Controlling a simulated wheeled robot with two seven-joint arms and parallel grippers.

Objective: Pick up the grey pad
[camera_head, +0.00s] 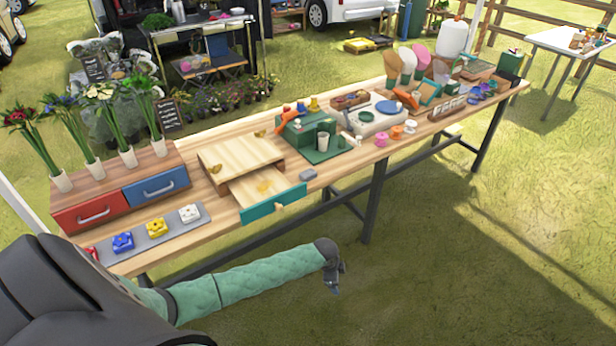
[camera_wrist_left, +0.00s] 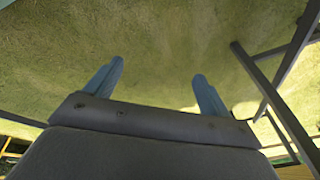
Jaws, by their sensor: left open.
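A small grey pad (camera_head: 308,174) lies on the wooden table (camera_head: 232,232), just right of the open teal-fronted drawer (camera_head: 272,203). My left gripper (camera_head: 334,288) hangs in front of the table over the grass, below and to the right of the pad, and well apart from it. In the left wrist view the left gripper (camera_wrist_left: 158,72) shows two blue fingers spread wide with nothing between them. That view shows grass and dark table legs, and no pad. My right gripper is not in view.
A long grey mat (camera_head: 174,230) with several coloured flower-shaped pieces lies at the table's near left. A chest with red (camera_head: 90,212) and blue (camera_head: 157,187) drawers stands behind it. A green box (camera_head: 300,132) stands behind the pad. A dark table leg (camera_head: 374,200) stands beyond my gripper.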

